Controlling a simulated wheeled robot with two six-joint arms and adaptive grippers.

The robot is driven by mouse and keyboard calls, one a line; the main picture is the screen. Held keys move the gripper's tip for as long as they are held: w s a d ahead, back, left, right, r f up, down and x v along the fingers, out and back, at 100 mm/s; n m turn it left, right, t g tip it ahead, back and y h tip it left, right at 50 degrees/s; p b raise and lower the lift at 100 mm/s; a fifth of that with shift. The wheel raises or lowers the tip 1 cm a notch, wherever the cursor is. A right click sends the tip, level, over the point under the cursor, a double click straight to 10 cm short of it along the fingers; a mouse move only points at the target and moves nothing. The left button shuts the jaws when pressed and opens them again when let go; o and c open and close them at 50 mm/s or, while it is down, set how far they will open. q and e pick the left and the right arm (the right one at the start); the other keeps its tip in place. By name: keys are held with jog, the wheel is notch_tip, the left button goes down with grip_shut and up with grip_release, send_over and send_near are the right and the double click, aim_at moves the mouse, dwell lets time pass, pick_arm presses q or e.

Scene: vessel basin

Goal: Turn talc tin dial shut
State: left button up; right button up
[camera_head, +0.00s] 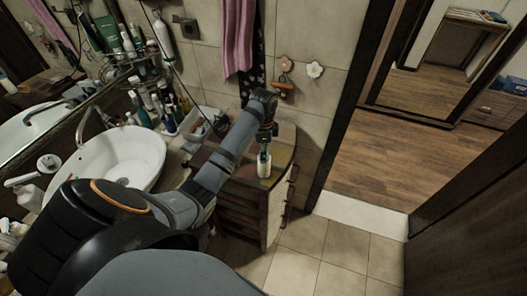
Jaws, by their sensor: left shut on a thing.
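A small whitish bottle-like container, which looks like the talc tin (263,165), stands upright on the right part of the wooden cabinet top (243,168). My left arm reaches across from the lower left. My left gripper (266,146) points down over the container and is shut on its top. The fingers hide the dial, so I cannot tell its position. My right gripper is out of view.
A white oval basin (118,160) is at the left, with several bottles (160,105) behind it. A light tray (203,128) sits beside the cabinet top. Pink towels (238,40) hang on the tiled wall. Tiled floor (335,250) is clear at the right.

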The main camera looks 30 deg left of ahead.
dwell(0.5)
pick_arm(q)
jog(key=o, duration=1.2)
